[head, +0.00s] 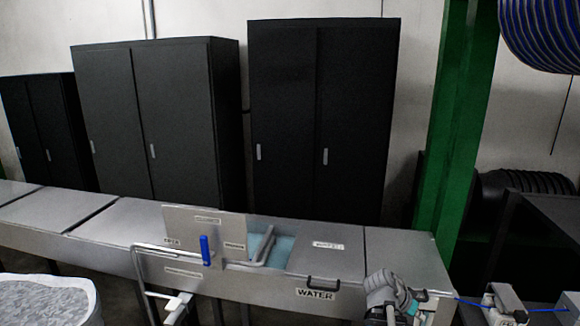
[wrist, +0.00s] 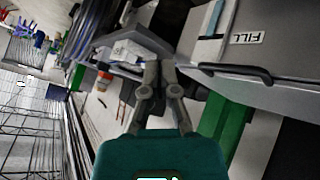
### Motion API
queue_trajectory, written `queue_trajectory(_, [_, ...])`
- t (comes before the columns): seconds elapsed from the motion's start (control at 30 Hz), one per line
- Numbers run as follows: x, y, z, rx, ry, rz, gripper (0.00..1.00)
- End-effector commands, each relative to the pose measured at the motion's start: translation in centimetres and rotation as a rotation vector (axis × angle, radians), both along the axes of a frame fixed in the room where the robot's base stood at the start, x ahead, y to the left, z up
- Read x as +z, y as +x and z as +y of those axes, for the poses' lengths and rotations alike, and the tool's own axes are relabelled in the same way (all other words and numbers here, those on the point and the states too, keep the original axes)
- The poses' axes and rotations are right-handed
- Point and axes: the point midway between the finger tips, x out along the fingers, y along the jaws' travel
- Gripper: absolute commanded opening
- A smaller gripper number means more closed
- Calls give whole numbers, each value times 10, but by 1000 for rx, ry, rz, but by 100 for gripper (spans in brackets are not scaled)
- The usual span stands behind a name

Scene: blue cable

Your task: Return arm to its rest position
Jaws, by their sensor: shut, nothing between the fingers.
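My gripper (wrist: 160,66) is in the middle of the wrist view. Its two grey fingers come together at the tips with nothing between them. Its teal body fills the bottom of that view. In the head view, grey and teal parts of my arm show at the lower right, in front of the metal water trough (head: 400,248). I cannot make out the fingertips there. A thin blue cable (head: 520,309) runs to the right from near the arm, past a small grey device (head: 503,300).
Black cabinets (head: 322,110) stand behind the trough, and a green post (head: 455,120) rises at its right end. A blue coil (head: 545,32) hangs at the upper right. A blue lever (head: 205,250) sticks up from the trough. The wrist view shows a wire rack (wrist: 30,130) at left.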

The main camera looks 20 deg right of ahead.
Motion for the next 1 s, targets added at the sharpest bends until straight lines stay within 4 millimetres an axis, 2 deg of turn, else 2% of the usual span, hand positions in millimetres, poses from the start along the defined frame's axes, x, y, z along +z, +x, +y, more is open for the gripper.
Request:
queue_trajectory(0.03, [-4, 12, 15, 43, 32, 8, 0])
queue_trajectory(0.2, [-17, 44, 63, 189, 149, 47, 0])
queue_trajectory(0.5, [-35, 89, 157, 469, 348, 120, 0])
queue_trajectory(0.8, [-48, 115, 261, 775, 537, 200, 0])
queue_trajectory(1.0, [-52, 122, 330, 987, 654, 254, 0])
